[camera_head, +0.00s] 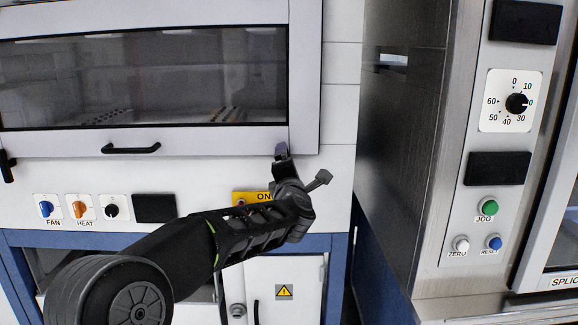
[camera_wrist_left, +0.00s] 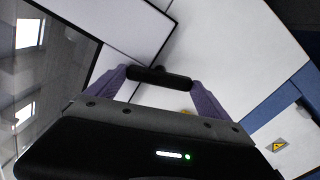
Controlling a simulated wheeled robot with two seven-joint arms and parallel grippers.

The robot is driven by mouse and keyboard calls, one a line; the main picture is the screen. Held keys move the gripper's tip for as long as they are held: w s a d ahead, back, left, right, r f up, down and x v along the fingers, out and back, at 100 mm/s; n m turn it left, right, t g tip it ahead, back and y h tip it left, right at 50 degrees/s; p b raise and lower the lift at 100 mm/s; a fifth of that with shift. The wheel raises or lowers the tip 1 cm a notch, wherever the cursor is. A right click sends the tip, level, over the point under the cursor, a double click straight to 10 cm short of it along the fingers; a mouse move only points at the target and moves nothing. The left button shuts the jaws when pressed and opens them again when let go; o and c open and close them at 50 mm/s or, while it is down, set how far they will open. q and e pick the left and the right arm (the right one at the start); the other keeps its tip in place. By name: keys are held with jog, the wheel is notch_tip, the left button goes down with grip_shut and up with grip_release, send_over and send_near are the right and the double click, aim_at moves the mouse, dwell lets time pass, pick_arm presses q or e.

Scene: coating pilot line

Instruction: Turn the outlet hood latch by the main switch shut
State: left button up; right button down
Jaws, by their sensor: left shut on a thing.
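The outlet hood latch is a short black bar (camera_wrist_left: 158,76) at the corner of the hood frame in the left wrist view. My left gripper (camera_wrist_left: 160,84) has its two purple fingers at either end of the bar, shut on it. In the head view my left gripper (camera_head: 282,152) is at the hood's lower right corner, and the latch there is hidden behind it. The yellow main switch plate (camera_head: 250,197), marked ON, is just below, partly covered by my arm. The hood (camera_head: 215,143) is down, with a glass window. My right gripper is not in view.
A black hood handle (camera_head: 131,148) and another black latch (camera_head: 7,166) are to the left. FAN and HEAT knobs (camera_head: 79,209) sit below. A steel cabinet (camera_head: 400,150) with a dial and JOG, ZERO and RESET buttons stands close on the right.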

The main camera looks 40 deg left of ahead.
pick_arm(q)
jog(key=shift+m+p, duration=0.7)
jog(key=shift+m, duration=1.3)
jog(key=o, duration=1.1)
jog(key=v, duration=0.8)
jog(key=shift+b, duration=0.45)
jog(key=shift+w, duration=0.1)
